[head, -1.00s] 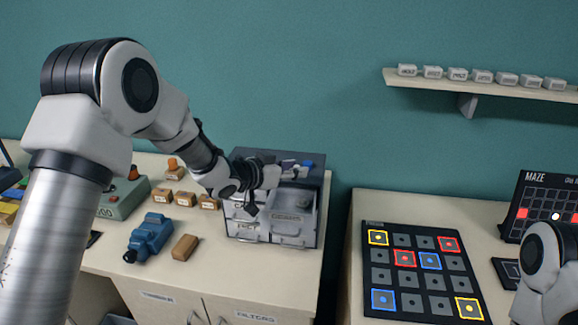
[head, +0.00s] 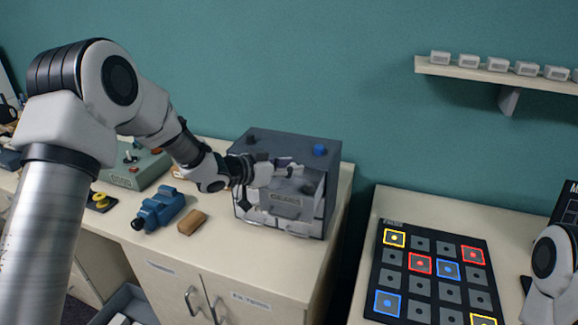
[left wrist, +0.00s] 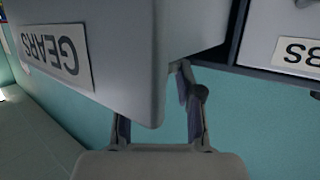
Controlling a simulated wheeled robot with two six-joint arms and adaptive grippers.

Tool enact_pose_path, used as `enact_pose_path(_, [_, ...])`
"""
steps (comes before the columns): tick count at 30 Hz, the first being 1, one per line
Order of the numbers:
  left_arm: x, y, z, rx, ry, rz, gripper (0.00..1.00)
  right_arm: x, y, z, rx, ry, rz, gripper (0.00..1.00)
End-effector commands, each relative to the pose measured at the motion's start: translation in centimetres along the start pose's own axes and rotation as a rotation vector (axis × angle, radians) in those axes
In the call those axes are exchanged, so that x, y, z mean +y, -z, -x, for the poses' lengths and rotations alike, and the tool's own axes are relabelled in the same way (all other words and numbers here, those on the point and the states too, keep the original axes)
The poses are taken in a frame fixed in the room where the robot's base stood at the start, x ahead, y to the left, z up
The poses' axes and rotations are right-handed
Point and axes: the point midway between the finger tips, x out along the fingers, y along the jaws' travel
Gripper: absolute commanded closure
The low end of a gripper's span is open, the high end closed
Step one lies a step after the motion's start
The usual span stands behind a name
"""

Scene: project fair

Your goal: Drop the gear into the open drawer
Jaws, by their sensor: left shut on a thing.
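The grey cabinet (head: 290,147) stands on the left table, with its pale drawer (head: 284,209) labelled GEARS pulled open. The drawer front also fills the upper left of the left wrist view (left wrist: 110,75). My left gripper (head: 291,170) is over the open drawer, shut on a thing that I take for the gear. A small dark grey piece (head: 308,187) shows by its tips, too small to make out its teeth. In the left wrist view, the drawer front hides one fingertip and whatever is between the fingers. My right gripper is out of view.
A blue tool-like model (head: 158,208) and a brown block (head: 192,222) lie left of the cabinet. A green box (head: 137,170) stands behind them. A black board with coloured squares (head: 436,270) lies on the right table, beyond a gap. A wall shelf (head: 480,70) holds small blocks.

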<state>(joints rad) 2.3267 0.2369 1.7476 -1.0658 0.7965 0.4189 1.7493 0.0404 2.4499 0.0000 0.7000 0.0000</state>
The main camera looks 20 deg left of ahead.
Motion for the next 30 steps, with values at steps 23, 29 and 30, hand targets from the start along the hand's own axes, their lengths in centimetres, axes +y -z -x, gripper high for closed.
enact_pose_path(23, [0.0, 0.1, 0.1, 0.0, 0.001, 0.0, 0.35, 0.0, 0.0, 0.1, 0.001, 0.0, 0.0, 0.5])
enact_pose_path(29, [-0.1, 0.2, 2.6, 0.003, 0.003, 0.005, 0.35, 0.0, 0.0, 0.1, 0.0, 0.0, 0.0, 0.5])
enact_pose_path(30, [-0.2, 0.2, 3.5, 0.004, 0.003, 0.004, 0.35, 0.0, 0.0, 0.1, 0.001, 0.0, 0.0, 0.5])
